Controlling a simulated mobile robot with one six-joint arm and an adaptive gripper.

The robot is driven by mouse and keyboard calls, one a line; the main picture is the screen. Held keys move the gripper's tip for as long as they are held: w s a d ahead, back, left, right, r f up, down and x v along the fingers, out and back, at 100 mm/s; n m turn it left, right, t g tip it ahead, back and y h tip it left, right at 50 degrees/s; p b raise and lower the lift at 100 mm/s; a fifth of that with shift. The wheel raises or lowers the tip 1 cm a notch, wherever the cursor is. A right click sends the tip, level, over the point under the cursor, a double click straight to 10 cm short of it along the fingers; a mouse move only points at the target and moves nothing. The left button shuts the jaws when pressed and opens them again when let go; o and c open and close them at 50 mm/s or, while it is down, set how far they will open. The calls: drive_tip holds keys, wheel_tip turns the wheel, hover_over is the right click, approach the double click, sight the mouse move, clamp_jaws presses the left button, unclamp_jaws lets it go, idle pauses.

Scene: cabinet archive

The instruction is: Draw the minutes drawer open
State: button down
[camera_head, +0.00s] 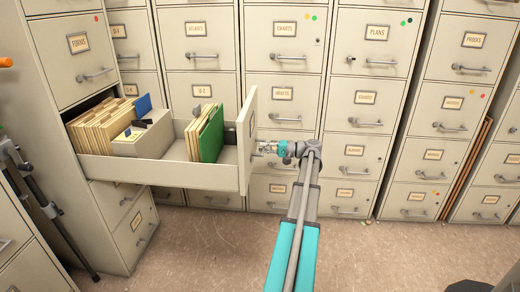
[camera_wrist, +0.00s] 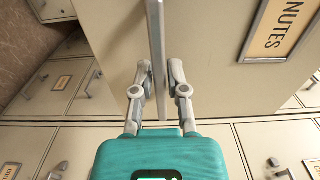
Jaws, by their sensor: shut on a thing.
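The minutes drawer (camera_head: 165,170) stands far out of the left cabinet in the head view. Its front panel (camera_head: 247,135) is seen nearly edge-on. In the wrist view its label (camera_wrist: 283,28) shows the letters "NUTES". My gripper (camera_wrist: 160,72) has one finger on each side of the drawer's bar handle (camera_wrist: 157,25) and is shut on it. In the head view my gripper (camera_head: 264,147) meets the outer face of the front panel. The handle itself is hard to make out there.
The drawer holds tan folders (camera_head: 98,125), a grey box (camera_head: 148,138) and a green folder (camera_head: 212,135). Several closed filing cabinets (camera_head: 285,60) line the back. A dark pole-like stand (camera_head: 45,205) is at the left. The floor (camera_head: 210,240) in front is mostly clear.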

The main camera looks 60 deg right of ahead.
drive_tip(key=shift+a, duration=0.1)
drive_tip(key=c, duration=0.6)
unclamp_jaws()
drive_tip(key=shift+w, duration=0.15)
drive_tip(key=shift+c, duration=0.2)
drive_tip(key=v, duration=1.2)
